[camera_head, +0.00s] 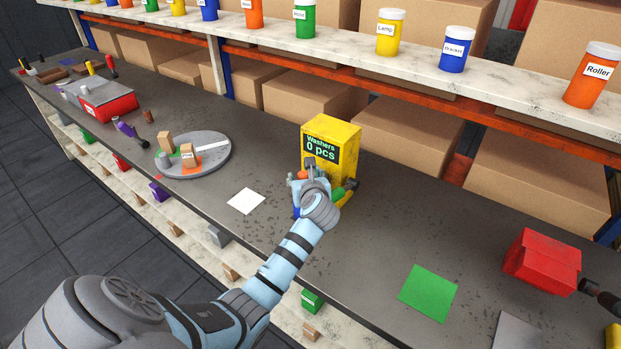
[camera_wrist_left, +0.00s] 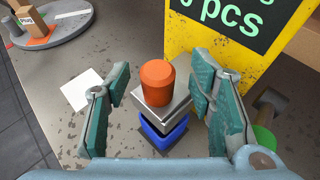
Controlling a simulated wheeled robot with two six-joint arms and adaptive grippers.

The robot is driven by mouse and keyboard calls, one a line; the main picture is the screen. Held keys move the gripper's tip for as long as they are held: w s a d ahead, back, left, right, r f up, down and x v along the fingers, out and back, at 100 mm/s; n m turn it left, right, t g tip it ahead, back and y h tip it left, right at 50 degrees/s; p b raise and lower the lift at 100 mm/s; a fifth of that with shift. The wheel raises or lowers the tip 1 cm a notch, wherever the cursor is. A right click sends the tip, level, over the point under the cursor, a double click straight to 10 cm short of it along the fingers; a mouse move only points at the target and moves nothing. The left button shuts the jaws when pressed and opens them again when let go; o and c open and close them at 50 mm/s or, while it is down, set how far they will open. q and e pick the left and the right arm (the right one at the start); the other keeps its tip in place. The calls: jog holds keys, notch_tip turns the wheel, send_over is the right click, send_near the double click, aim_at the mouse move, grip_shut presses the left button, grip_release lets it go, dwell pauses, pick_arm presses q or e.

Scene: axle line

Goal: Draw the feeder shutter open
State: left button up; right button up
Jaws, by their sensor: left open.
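The yellow feeder (camera_head: 341,138) stands on the bench with a dark panel reading "Washers 0 pcs"; part of it shows in the left wrist view (camera_wrist_left: 184,38). An orange knob (camera_wrist_left: 157,80) sits on a grey metal shutter (camera_wrist_left: 181,105) at the feeder's front. A blue container (camera_wrist_left: 164,138) is below the shutter. My left gripper (camera_head: 309,174) is in front of the feeder. In the left wrist view its teal fingers (camera_wrist_left: 160,95) are open, one on each side of the knob, with gaps visible. My right gripper is not in view.
A round grey turntable (camera_head: 215,142) with blocks stands to the left, and a white square (camera_head: 246,201) lies nearer. A green square (camera_head: 428,291) and red box (camera_head: 541,262) are farther right. A jar shelf (camera_head: 420,59) runs behind.

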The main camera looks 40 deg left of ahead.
pick_arm(q)
jog(key=shift+s+r, duration=0.1)
jog(key=shift+s, duration=0.2)
jog(key=shift+c, duration=1.3)
grip_shut()
jog(key=s, duration=0.3)
jog(key=shift+f, duration=0.3)
jog(key=shift+o, duration=0.8)
grip_release()
jog(key=shift+s, duration=0.15)
jog(key=shift+o, duration=0.5)
jog(key=shift+s+r, duration=0.15)
jog(key=shift+r, duration=0.05)
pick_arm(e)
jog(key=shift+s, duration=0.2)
